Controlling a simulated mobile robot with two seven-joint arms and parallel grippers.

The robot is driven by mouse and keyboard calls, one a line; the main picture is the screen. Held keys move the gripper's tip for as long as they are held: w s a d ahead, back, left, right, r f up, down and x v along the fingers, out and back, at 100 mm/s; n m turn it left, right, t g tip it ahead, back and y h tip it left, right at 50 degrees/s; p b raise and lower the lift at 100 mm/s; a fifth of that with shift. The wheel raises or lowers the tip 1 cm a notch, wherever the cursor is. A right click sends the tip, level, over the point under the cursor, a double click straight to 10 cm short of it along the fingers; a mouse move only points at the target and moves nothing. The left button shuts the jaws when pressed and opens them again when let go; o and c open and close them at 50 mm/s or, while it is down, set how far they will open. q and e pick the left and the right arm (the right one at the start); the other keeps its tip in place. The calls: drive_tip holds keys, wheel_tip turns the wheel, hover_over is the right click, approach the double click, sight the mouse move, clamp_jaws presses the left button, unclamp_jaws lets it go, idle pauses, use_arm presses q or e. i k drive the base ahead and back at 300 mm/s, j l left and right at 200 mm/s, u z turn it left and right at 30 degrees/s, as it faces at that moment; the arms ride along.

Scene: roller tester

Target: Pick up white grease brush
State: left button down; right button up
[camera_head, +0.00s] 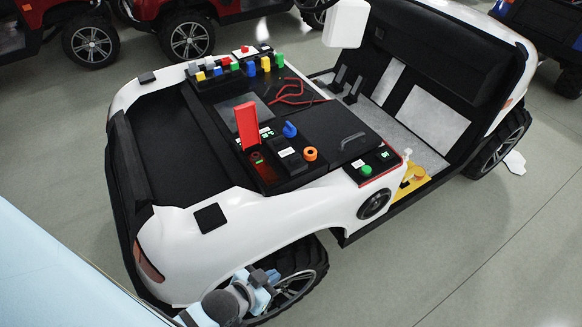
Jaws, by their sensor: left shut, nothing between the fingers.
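I cannot clearly make out a white grease brush. A small white-tipped upright piece (407,154) stands by a yellow part (412,182) at the vehicle's right sill; it is too small to tell what it is. My left gripper (264,277) is at the bottom centre, in front of the vehicle's near wheel (300,287). It is shut and empty, and apart from the white-tipped piece. My right gripper is not in view.
A white toy-like vehicle (240,245) fills the middle. Its black panel (335,125) carries coloured knobs, a raised red cover (247,124) and an orange ring (310,154). A flat white piece (514,162) lies on the floor. Floor at lower right is clear.

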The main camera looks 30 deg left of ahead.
sight(407, 152)
drive_tip(key=i+l+u, duration=0.1)
drive_tip(key=u, duration=0.4)
drive_tip(key=i+l+u, duration=0.1)
drive_tip(key=u, duration=0.4)
drive_tip(key=l+u, duration=0.15)
drive_tip(key=u, duration=0.3)
drive_tip(key=l+u, duration=0.3)
drive_tip(key=l, duration=0.2)
drive_tip(key=l+u, duration=0.35)
drive_tip(key=l, duration=0.2)
drive_tip(key=k+l+u, duration=0.1)
drive_tip(key=l+u, duration=0.2)
drive_tip(key=l, duration=1.3)
drive_tip(key=k+l, duration=0.15)
drive_tip(key=l, duration=0.8)
drive_tip(key=k+l, duration=0.15)
drive_tip(key=l, duration=0.3)
drive_tip(key=u, duration=0.05)
